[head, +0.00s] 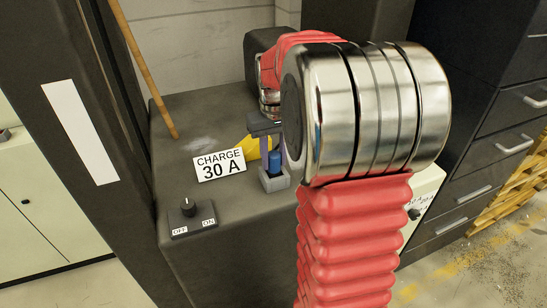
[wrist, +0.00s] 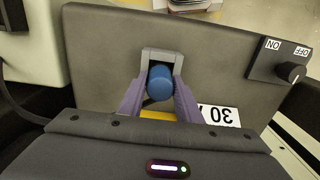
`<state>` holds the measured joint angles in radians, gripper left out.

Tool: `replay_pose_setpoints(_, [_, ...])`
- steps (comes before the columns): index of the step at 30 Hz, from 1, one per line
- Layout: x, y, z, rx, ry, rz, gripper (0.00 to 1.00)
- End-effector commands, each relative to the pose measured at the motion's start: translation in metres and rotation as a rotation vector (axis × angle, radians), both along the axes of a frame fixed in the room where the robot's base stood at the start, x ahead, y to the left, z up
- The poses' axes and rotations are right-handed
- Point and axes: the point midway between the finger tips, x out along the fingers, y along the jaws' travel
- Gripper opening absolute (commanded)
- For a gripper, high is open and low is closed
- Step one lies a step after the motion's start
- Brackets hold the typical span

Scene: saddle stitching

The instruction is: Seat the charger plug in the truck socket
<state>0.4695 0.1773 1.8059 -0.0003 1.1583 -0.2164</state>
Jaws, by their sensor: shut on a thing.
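The blue charger plug (head: 275,161) is between the purple fingers of my gripper (head: 274,154), which are shut on it. The plug stands about upright, its lower end at the grey, box-shaped truck socket (head: 274,182) on the dark truck top. In the wrist view the plug (wrist: 160,80) shows end-on between the fingers of my gripper (wrist: 160,92), with the grey socket (wrist: 161,54) framing it. How deep the plug sits in the socket is hidden. My arm hides the area right of the socket in the head view.
A rotary OFF/ON switch (head: 189,208) is at the front left. A wooden pole (head: 145,75) leans behind. Dark drawers (head: 508,107) stand right.

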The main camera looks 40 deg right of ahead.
Motion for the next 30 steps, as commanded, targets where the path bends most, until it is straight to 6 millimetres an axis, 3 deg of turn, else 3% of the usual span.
replay_pose_setpoints(8, [0.0, 0.0, -0.002, 0.0, 0.0, 0.001, 0.03])
replay_pose_setpoints(9, [0.0, 0.0, -0.002, 0.0, 0.0, 0.001, 0.34])
replay_pose_setpoints(16, [0.0, 0.0, -0.001, 0.0, 0.0, 0.001, 0.5])
replay_pose_setpoints(25, [0.0, 0.0, 0.0, 0.0, -0.001, 0.001, 0.5])
replay_pose_setpoints(30, [0.001, 0.0, 0.013, -0.001, -0.002, 0.001, 0.5])
